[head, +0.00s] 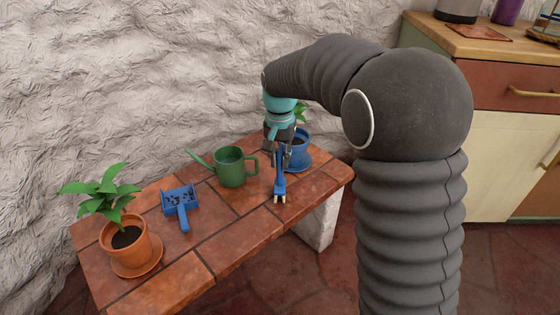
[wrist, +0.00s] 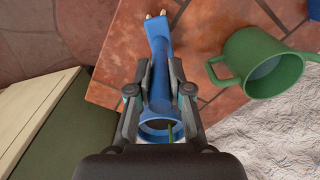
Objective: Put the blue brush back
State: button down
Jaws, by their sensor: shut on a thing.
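My gripper (head: 280,160) is shut on the blue brush (head: 280,186), seen at the right part of the tiled bench. In the wrist view the brush (wrist: 158,40) runs up from between my fingers (wrist: 160,88), with two small pale tips at its far end. The head view shows these pale tips pointing toward the bench's front edge. Whether the brush touches the tiles is unclear. A blue dustpan (head: 180,198) with dark bits in it lies on the bench, left of the brush.
A green watering can (head: 231,168) stands just left of my gripper. A blue plant pot (head: 299,148) on a blue saucer (head: 300,163) is close behind and right. An orange potted plant (head: 124,240) is at the left end. The front middle tiles (head: 215,248) are clear.

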jog(key=shift+f, duration=0.5)
jog(key=c, duration=1.1)
grip_release()
notch_tip(320, 180, up, 12)
jog(key=shift+r+p, duration=0.2)
jog(key=shift+p, duration=0.5)
